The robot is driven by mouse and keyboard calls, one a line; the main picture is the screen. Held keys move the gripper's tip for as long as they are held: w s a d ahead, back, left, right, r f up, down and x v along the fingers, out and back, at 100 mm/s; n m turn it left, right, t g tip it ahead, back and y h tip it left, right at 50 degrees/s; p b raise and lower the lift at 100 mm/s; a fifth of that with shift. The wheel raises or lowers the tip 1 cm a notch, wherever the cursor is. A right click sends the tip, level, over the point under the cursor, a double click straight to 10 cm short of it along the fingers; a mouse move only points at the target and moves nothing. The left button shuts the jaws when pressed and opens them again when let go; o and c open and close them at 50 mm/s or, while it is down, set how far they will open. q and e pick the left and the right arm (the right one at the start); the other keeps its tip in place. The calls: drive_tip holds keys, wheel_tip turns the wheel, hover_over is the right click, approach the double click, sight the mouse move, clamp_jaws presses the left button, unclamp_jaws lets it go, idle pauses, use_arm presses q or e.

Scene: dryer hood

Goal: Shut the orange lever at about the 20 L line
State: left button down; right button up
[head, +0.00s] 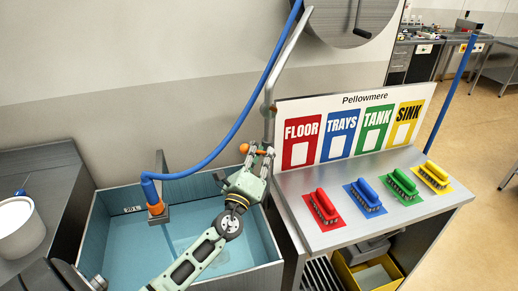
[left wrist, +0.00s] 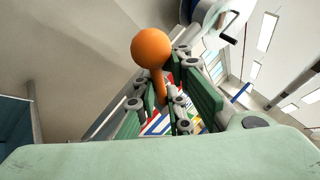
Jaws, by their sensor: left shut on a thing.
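The orange lever (head: 244,148) has a round ball knob and sits by the grey pipe above the tank's right rear corner. In the left wrist view the knob (left wrist: 150,48) stands clear and its stem runs down between my fingers. My left gripper (head: 257,160) is shut on the lever; the fingers hide part of the stem. The blue hose (head: 215,152) ends in an orange nozzle (head: 156,208) over the tank (head: 90,235). A pale streak shows below the nozzle. Light blue water (head: 200,215) lies below a small rim label (head: 132,209) that seems to read 25 L.
To the right, a steel table (head: 318,238) carries red, blue, green and yellow brushes before a Pellowmere sign board (head: 372,98). A white pot (head: 18,225) stands on the left counter. A yellow bin (head: 375,277) sits under the table.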

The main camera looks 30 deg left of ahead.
use_arm(q)
drive_tip(key=c, duration=1.9)
unclamp_jaws()
drive_tip(key=shift+o, duration=0.2)
drive_tip(key=v, duration=1.2)
